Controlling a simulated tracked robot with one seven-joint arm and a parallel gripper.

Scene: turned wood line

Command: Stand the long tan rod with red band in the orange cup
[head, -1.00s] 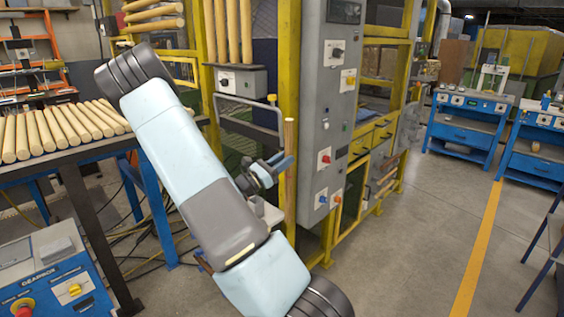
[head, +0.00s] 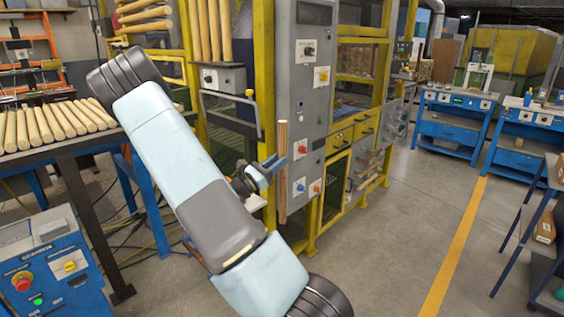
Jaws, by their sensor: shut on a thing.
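My gripper (head: 272,168) is in the middle of the head view, with its blue fingers shut on a long tan rod (head: 282,188). The rod is upright, or nearly so, and extends above and below the fingers. I cannot make out a red band on it at this size. My arm covers part of the scene to the left of the gripper. No orange cup can be made out in this view.
A table of tan rods (head: 62,121) is at left, with a blue control box (head: 48,280) before it. A yellow-framed machine with a grey panel (head: 303,100) stands behind the rod. Blue workbenches (head: 450,122) and a shelf with a box (head: 544,227) are at right. Floor between is clear.

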